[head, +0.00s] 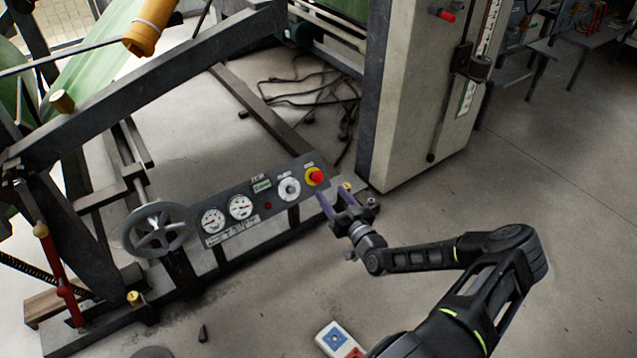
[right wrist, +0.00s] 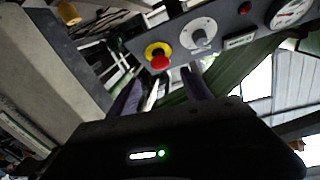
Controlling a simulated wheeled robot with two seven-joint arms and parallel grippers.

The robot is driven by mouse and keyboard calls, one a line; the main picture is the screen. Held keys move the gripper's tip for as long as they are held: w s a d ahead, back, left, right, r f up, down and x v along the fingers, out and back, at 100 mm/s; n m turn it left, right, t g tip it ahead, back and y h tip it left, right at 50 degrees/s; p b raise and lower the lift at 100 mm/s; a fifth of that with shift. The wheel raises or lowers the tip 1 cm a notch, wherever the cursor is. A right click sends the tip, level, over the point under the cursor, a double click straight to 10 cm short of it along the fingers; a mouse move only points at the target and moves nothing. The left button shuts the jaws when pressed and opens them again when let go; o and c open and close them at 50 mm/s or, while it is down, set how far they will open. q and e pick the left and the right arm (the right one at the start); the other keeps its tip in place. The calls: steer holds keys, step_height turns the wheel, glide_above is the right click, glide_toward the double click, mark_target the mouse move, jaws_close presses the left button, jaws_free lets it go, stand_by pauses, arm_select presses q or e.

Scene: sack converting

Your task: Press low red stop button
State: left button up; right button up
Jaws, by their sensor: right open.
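The red stop button (head: 316,177) sits on a yellow surround at the right end of a low, tilted control panel (head: 262,212). In the right wrist view the red button (right wrist: 160,61) shows ahead of the fingers, a little left of the middle. My right gripper (head: 333,199) is just right of and below the button in the head view, with its fingers pointing up and left. Its fingers (right wrist: 160,95) are open with nothing between them. A gap appears to remain between fingertips and button, though its depth is hard to judge. My left gripper is not in view.
The panel also carries a white dial (head: 289,188), two round gauges (head: 240,207) and a small dark red button (head: 268,206). A handwheel (head: 157,229) stands to its left. A grey machine column (head: 415,100) rises behind.

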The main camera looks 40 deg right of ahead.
mark_target(319, 178)
steer(key=w+b, duration=0.1)
steer(key=w, duration=0.1)
steer(key=w+b, duration=0.1)
steer(key=w, duration=0.1)
steer(key=w+d+b, duration=0.1)
steer(key=w, duration=0.2)
steer(key=shift+f, duration=0.2)
steer(key=shift+w+r, duration=0.1)
steer(key=shift+w, duration=0.25)
steer(key=shift+c, duration=0.5)
jaws_close()
stand_by(0.5)
